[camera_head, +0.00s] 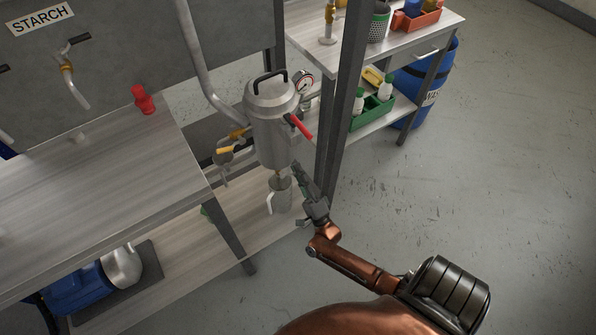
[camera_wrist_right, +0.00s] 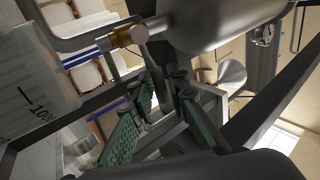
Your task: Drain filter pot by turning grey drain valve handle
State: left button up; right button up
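The grey filter pot (camera_head: 272,135), with a black lid handle and a red side handle (camera_head: 299,127), hangs beside the upright post. Its underside shows at the top of the right wrist view (camera_wrist_right: 215,22). There a brass drain valve (camera_wrist_right: 122,38) has a grey handle (camera_wrist_right: 155,72) pointing down. A grey jug (camera_head: 281,198) stands under the pot's outlet; its graduated wall shows large at left in the wrist view (camera_wrist_right: 35,95). My right gripper (camera_head: 299,172) is right of the jug, its green-padded fingers (camera_wrist_right: 163,82) either side of the grey handle; contact is unclear. My left gripper is out of view.
A pressure gauge (camera_head: 303,82) sits beside the pot. Yellow-handled valves (camera_head: 235,145) are at its left. The dark post (camera_head: 342,110) stands close right of my gripper. A workbench (camera_head: 100,180) is at left. Open floor (camera_head: 480,170) lies at right.

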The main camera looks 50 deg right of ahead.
jog(key=shift+o, duration=1.4)
jog(key=v, duration=1.2)
